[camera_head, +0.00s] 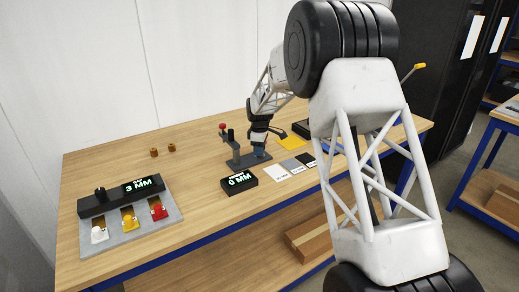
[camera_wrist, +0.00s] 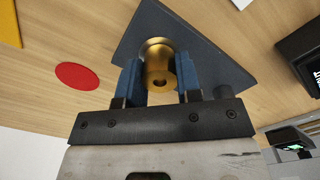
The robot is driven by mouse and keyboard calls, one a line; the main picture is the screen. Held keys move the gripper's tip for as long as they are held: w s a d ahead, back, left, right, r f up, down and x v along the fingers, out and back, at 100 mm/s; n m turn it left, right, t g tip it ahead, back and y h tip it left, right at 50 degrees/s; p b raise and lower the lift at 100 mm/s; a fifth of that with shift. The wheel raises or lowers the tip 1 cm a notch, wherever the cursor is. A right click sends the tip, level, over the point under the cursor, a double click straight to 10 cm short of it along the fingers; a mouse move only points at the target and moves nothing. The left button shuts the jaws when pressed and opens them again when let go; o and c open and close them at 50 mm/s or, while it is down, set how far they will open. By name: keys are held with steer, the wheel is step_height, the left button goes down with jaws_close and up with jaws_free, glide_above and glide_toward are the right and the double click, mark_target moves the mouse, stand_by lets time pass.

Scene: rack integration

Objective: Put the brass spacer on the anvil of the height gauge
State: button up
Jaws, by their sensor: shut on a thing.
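The brass spacer (camera_wrist: 158,66) is between the blue fingers of my gripper (camera_wrist: 159,76) in the wrist view. My gripper is shut on it, and a hole shows in its near end. A silvery round edge, which looks like the anvil (camera_wrist: 151,44), shows just behind the spacer, over the dark base plate of the height gauge (camera_wrist: 205,55). I cannot tell whether spacer and anvil touch. In the head view my gripper (camera_head: 258,146) is low over the right part of the height gauge (camera_head: 234,148), which has a red knob; the spacer is hidden there.
A readout (camera_head: 238,182) showing 0 MM stands in front of the gauge. Two brass pieces (camera_head: 154,153) stand on the table at the back left. A grey tray (camera_head: 120,242) with a 3 MM display lies front left.

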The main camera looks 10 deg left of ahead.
steer(key=o, duration=1)
steer(key=shift+f, duration=0.1)
steer(key=shift+r, duration=3.9)
